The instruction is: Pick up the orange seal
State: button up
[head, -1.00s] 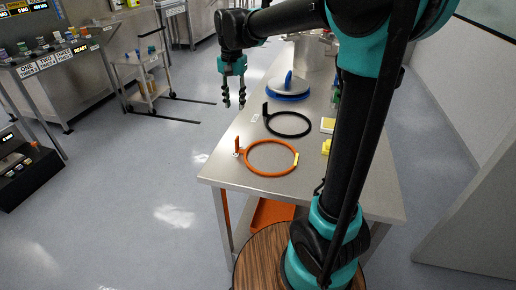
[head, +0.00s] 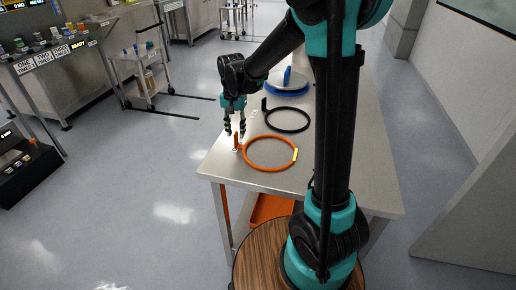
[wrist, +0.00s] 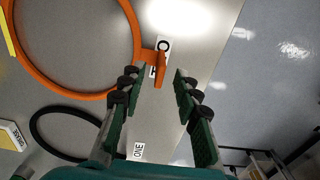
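The orange seal (head: 269,168) is a ring with an upright tab (head: 236,141) on its left side, lying on the near end of the steel table. A yellow strip marks the ring's right side. In the wrist view the orange seal (wrist: 128,84) shows at upper left, its tab (wrist: 161,68) just beyond the fingertips and roughly between their lines. My gripper (head: 235,131) is open and empty, above the table's left edge close to the tab. It also shows in the wrist view (wrist: 154,78), fingers spread. The gripper does not appear to touch the tab.
A black ring (head: 287,129) with its own tab lies behind the orange seal. Small labels lie on the table (head: 215,166). Floor is open to the left, past the table edge.

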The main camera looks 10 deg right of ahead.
jog(key=shift+f, duration=1.15)
grip_shut()
jog(key=shift+r, duration=0.1)
